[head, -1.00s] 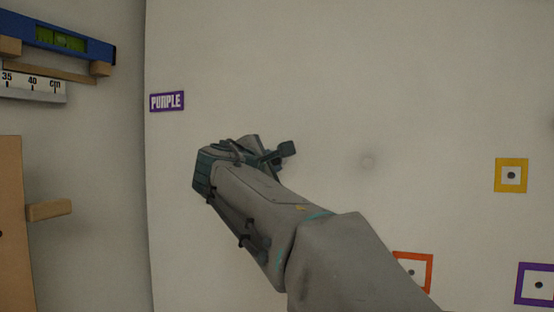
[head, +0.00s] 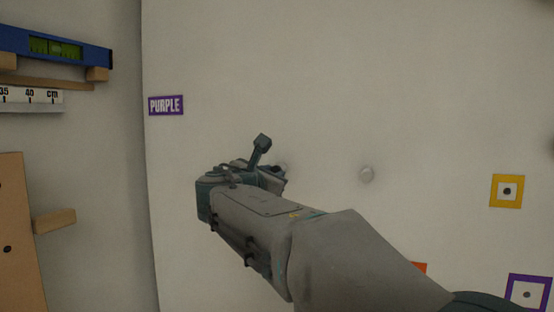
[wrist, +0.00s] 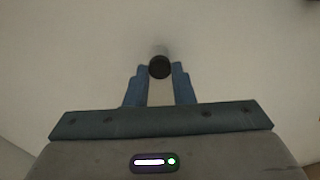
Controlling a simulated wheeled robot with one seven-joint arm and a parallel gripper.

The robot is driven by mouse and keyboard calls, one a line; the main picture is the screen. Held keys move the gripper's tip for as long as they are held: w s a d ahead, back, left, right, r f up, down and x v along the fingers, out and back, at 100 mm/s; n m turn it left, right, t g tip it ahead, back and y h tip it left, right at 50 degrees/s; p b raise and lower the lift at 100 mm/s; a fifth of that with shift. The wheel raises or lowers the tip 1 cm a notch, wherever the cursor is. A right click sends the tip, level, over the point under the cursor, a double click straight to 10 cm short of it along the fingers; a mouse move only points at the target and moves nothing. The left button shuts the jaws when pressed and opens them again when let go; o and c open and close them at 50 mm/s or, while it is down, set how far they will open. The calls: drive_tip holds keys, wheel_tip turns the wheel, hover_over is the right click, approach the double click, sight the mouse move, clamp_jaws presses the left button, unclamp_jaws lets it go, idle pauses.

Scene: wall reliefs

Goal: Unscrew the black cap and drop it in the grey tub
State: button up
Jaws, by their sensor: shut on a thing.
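The black cap (wrist: 160,67) shows in the wrist view as a dark round end between the two blue-grey fingertips. A pale stub seems to stick out from the wall just behind it; whether the cap is still on its thread cannot be told. My gripper (wrist: 160,72) is shut on the cap, a finger on each side. In the head view my gripper (head: 274,178) points at the pale wall, and the cap is mostly hidden by the fingers. The grey tub is not in view.
A PURPLE label (head: 166,105) is at upper left. Yellow (head: 507,191) and purple (head: 527,292) framed squares are at right. A blue level (head: 55,47) and wooden peg (head: 55,221) are at far left.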

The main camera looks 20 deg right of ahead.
drive_tip(key=shift+r+n, duration=0.1)
drive_tip(key=shift+n, duration=0.5)
drive_tip(key=n+p, duration=0.2)
drive_tip(key=p, duration=0.1)
drive_tip(key=shift+r, duration=0.35)
drive_tip(key=shift+f+n+p, duration=0.1)
drive_tip(key=shift+n+p, duration=1)
drive_tip(key=shift+p, duration=0.05)
drive_tip(key=shift+f+n, duration=0.2)
drive_tip(key=shift+n, duration=0.2)
drive_tip(key=o, duration=0.6)
drive_tip(key=shift+f, duration=0.1)
